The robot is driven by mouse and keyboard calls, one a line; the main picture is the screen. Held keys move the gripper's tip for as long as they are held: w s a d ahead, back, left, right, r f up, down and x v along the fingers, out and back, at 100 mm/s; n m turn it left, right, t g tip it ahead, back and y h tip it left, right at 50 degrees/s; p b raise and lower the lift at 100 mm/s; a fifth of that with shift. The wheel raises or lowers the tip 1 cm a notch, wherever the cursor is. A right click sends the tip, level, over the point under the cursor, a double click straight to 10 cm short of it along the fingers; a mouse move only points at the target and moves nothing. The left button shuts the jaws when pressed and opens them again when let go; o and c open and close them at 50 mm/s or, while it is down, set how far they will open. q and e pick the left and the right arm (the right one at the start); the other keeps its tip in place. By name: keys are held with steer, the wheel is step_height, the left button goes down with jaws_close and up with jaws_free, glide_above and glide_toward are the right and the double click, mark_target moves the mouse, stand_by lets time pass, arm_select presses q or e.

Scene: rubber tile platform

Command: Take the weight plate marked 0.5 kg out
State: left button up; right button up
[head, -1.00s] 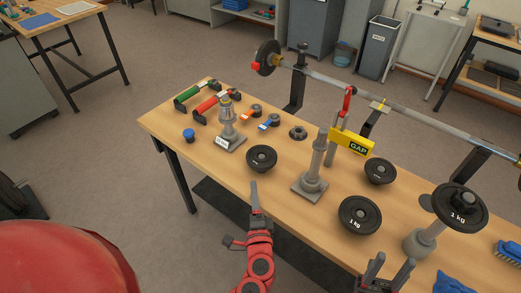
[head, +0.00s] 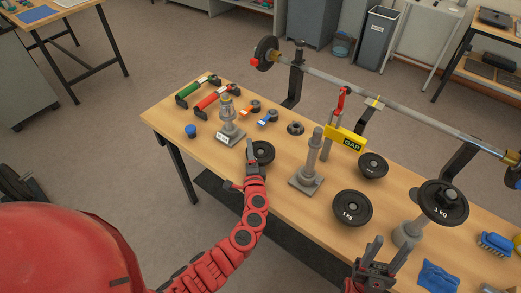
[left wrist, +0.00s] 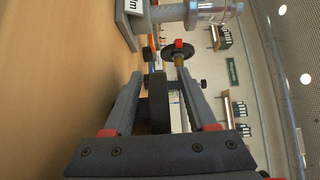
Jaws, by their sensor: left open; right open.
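A small black weight plate (head: 264,152) lies on the table beside my left gripper (head: 250,150), which partly covers it. I cannot read its marking. In the left wrist view the dark plate (left wrist: 158,100) stands edge-on between the open fingers of my left gripper (left wrist: 155,90); I cannot tell whether they touch it. Another small plate (head: 373,165) lies near the yellow sign, its mark too small to read. A plate marked 1 kg (head: 352,208) lies in front of it. A second 1 kg plate (head: 443,203) sits on a grey stand. My right gripper (head: 375,262) is open and empty at the front edge.
A bare grey post (head: 311,160) on a square base stands right of the left gripper. A smaller labelled stand (head: 229,122) is behind it, to the left. A barbell (head: 370,95) on racks runs along the back. A blue cloth (head: 438,278) lies front right.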

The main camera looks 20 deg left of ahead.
arm_select(q)
steer(key=shift+w+a+f, duration=0.1)
steer(key=shift+w+a, duration=0.2)
steer(key=shift+w, duration=0.25)
jaws_close()
stand_by(1.0)
